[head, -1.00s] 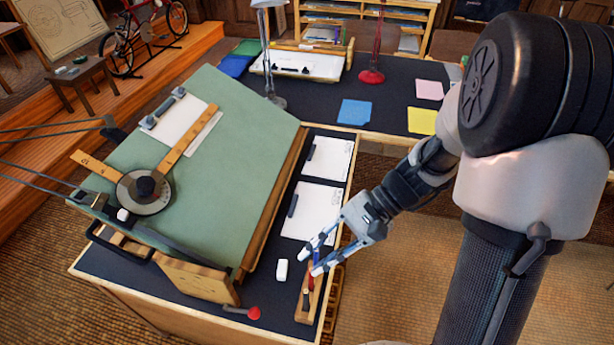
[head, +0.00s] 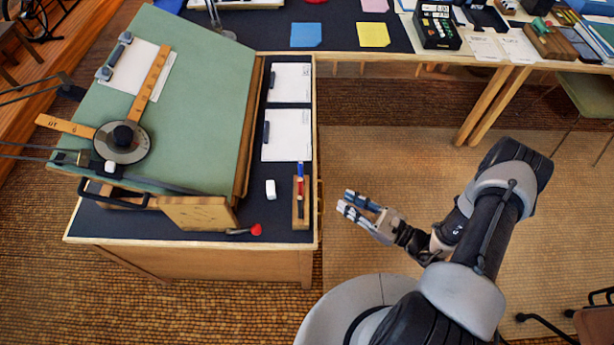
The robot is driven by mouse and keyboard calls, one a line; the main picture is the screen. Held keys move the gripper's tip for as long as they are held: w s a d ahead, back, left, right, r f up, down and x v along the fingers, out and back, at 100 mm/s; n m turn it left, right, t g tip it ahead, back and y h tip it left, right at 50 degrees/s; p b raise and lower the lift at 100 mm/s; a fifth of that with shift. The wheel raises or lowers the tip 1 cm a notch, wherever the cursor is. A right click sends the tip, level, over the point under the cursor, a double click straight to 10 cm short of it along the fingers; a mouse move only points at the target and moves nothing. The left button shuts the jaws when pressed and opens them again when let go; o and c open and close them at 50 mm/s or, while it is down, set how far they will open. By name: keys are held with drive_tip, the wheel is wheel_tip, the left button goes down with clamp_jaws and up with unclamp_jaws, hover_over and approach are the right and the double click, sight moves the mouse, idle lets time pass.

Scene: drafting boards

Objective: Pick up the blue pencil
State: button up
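The blue pencil (head: 301,169) shows at the far end of a narrow wooden pencil tray (head: 301,223), on the right edge of the dark desk. A red pencil (head: 300,185) and a dark one (head: 300,207) lie in line with it in the tray. My gripper (head: 345,200) is to the right of the tray, past the desk edge and over the floor in the picture. Its two fingers are apart and point left towards the tray, with nothing seen between them. The gripper does not touch the tray or the pencils.
A white eraser (head: 270,189) lies left of the tray, and a red-headed tool (head: 255,229) lies nearer the front. White sheets (head: 287,134) lie behind. The tilted green drafting board (head: 200,95) fills the desk's left. Floor right of the desk is open.

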drive_tip(key=b, duration=0.2)
approach(301, 175)
drive_tip(key=w+a, duration=0.1)
drive_tip(key=w+a+f, duration=0.1)
drive_tip(key=w+a, duration=0.1)
drive_tip(key=shift+w+a+f, duration=0.2)
drive_tip(key=shift+a+f, duration=0.1)
drive_tip(key=b+x, duration=0.1)
drive_tip(key=x, duration=0.4)
drive_tip(key=shift+w+a+r, duration=0.15)
drive_tip(key=shift+a, duration=0.1)
drive_tip(key=shift+c, duration=0.3)
drive_tip(key=c, duration=0.4)
